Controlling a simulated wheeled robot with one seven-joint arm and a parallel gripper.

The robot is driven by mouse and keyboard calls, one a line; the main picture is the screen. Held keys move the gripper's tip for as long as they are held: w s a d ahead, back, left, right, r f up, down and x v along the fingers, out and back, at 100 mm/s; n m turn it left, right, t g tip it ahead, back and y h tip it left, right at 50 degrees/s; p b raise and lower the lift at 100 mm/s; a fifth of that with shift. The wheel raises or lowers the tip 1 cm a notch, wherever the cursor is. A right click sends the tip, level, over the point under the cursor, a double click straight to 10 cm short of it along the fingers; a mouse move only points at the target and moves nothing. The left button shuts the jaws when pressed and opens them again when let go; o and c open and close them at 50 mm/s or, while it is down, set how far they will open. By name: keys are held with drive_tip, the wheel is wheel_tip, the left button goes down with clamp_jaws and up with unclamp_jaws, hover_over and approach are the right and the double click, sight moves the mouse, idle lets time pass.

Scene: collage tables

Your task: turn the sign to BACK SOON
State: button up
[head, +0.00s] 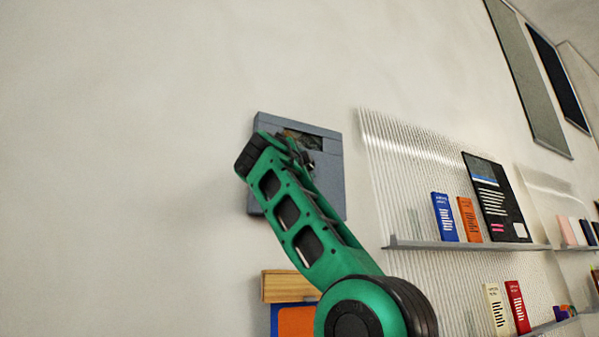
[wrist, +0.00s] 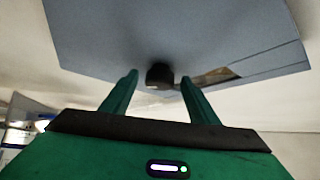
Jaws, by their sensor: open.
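The sign is a blue-grey panel (head: 331,180) on the wall, with a darker window strip near its top. It also fills the upper part of the wrist view (wrist: 120,30). A short black knob (wrist: 160,76) stands out from the panel. My gripper (wrist: 160,78) is open, its two green fingers on either side of the knob, with gaps showing on both sides. In the head view my arm covers much of the panel, and the knob cannot be made out. Part of the window (wrist: 205,77) shows beside the right finger. No wording can be read.
A ribbed panel with a shelf (head: 470,245) holding small boxes and a black board (head: 497,197) is to the right. A wooden block (head: 288,286) and an orange-and-blue item (head: 295,320) are below the sign. The wall left of the sign is bare.

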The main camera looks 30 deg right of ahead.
drive_tip(key=v, duration=1)
drive_tip(key=shift+s+a+f, duration=0.2)
drive_tip(key=w+d+r+n+t+y, duration=0.35)
drive_tip(key=n+t, duration=0.45)
drive_tip(key=n, duration=0.3)
drive_tip(key=s+d+f+n+t+y, duration=0.3)
drive_tip(key=d+f+n+y, duration=0.2)
drive_tip(key=f+n+y, duration=0.45)
drive_tip(key=w+r+n+y, duration=0.1)
drive_tip(key=w+r, duration=0.6)
drive_tip(key=r, duration=0.2)
drive_tip(key=shift+w+n+y, duration=0.25)
drive_tip(key=shift+n+y, duration=0.05)
drive_tip(key=shift+n, duration=0.05)
drive_tip(key=shift+d, duration=0.1)
drive_tip(key=shift+c, duration=0.3)
drive_tip(key=c, duration=1)
